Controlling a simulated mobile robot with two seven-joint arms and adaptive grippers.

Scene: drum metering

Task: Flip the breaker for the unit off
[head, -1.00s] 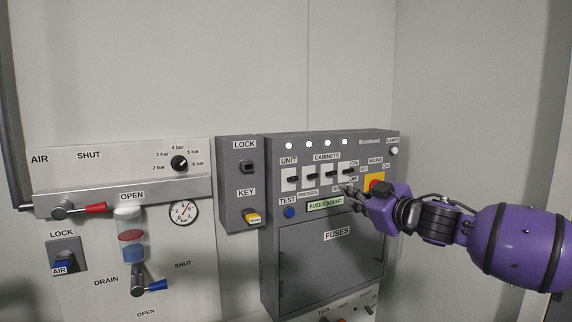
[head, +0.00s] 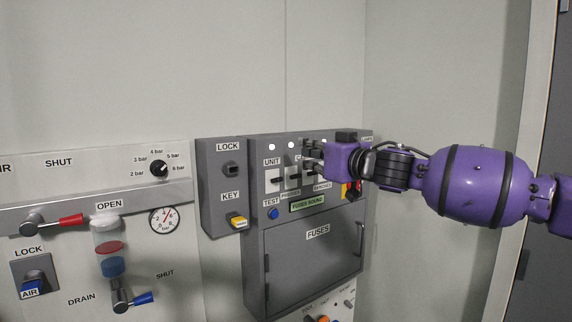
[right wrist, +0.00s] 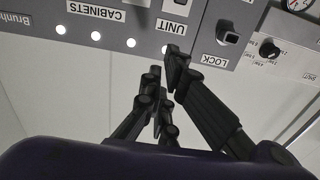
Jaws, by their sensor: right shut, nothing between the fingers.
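The unit breaker (head: 277,180) is a dark lever on a white plate under the UNIT label (head: 272,162), at the left end of the breaker row on the grey fuse box (head: 255,225). I cannot tell its lever position. My right gripper (head: 309,157) is shut and empty in front of the cabinet breakers, a little right of and above the unit breaker. It hides part of that row. In the right wrist view, upside down, the fingertips (right wrist: 166,66) show near the lit lamp by the UNIT label (right wrist: 174,27). My left gripper is out of view.
A lock and key box (head: 213,185) adjoins on the left, with a yellow key (head: 238,221). A blue TEST button (head: 273,214) sits below the unit breaker. The air panel (head: 75,175) with a red-handled valve (head: 52,223) is farther left. The wall above is bare.

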